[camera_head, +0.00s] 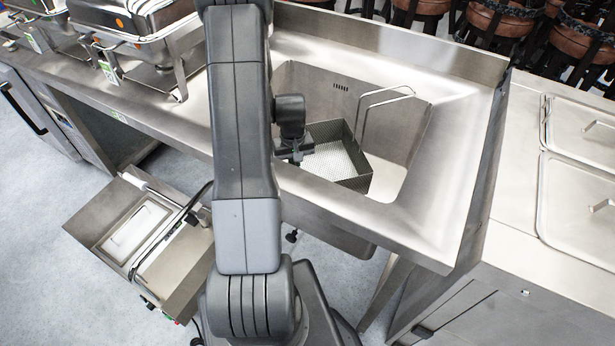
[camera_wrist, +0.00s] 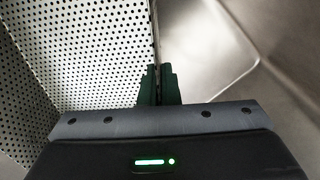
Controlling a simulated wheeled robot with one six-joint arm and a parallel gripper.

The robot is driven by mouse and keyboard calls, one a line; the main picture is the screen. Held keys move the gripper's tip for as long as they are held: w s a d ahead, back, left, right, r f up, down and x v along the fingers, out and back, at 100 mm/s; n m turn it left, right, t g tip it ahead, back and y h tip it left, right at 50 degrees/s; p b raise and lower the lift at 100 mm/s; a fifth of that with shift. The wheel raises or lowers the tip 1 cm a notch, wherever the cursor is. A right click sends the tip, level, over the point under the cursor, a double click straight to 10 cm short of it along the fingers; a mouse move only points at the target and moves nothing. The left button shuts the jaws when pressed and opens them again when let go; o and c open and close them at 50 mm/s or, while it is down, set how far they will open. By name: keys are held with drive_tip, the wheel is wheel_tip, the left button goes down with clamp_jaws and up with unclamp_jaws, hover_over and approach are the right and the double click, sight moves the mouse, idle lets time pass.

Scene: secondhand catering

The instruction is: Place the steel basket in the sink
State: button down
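The steel basket (camera_head: 352,178) is a square, perforated metal basket with a tall wire handle. In the head view it is inside the sink (camera_head: 415,165), within the basin walls. I cannot tell whether its base touches the sink floor. My gripper (camera_head: 297,158) is at the basket's left edge, partly hidden by my arm. In the wrist view, the gripper fingers (camera_wrist: 160,84) are closed together on the thin upper edge of a basket wall. The perforated basket side (camera_wrist: 85,50) fills the left of that view, with smooth steel to the right.
Chafing dishes (camera_head: 140,30) stand on the counter at the left. A countertop fryer-like unit (camera_head: 140,235) is at the lower left. A counter with lidded pans (camera_head: 580,140) is at the right. Brown-and-black items (camera_head: 495,20) stand behind the sink's backsplash.

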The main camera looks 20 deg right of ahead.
drive_tip(key=shift+f, duration=4.05)
drive_tip(key=c, duration=1.7)
unclamp_jaws()
drive_tip(key=shift+r, duration=0.1)
wheel_tip(320, 180, up, 12)
drive_tip(key=shift+r, duration=0.15)
